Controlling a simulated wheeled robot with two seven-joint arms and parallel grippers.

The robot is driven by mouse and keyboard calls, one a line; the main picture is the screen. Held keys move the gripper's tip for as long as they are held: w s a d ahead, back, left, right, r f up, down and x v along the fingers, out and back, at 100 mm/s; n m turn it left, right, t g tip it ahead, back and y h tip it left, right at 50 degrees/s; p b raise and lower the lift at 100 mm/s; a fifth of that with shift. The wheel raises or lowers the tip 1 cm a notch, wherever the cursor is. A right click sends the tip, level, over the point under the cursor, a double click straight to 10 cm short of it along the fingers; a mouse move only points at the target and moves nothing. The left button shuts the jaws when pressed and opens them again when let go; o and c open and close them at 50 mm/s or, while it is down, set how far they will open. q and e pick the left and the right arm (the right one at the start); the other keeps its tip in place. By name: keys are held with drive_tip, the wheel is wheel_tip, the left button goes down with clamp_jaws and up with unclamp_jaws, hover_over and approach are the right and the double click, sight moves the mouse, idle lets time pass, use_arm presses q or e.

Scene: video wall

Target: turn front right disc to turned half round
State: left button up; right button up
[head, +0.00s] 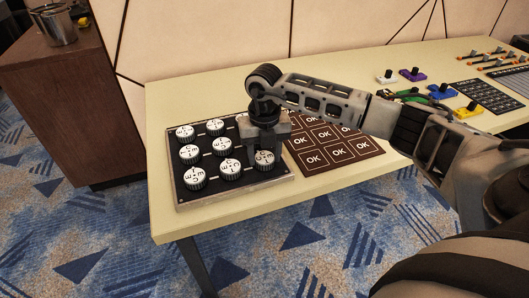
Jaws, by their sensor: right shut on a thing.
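A dark square board (240,186) lies at the left front of the table and carries several white round discs with dark markings. The front right disc (264,160) sits at the board's front right corner. My right gripper (264,146) points down over it and is shut on it. The gripper and wrist hide part of this disc and the discs behind it. The front middle disc (231,168) and the front left disc (195,179) stand clear of the gripper. My left gripper is not in view.
A brown mat with OK squares (353,150) lies right of the board, partly under my right arm. Coloured blocks with knobs, such as a purple one (412,75), and a dark panel (482,97) are farther right. The pale table's (185,98) back left is bare.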

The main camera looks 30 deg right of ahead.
sight(264, 157)
drive_tip(key=shift+r, duration=0.1)
drive_tip(key=o, duration=1)
wheel_tip(264, 157, up, 16)
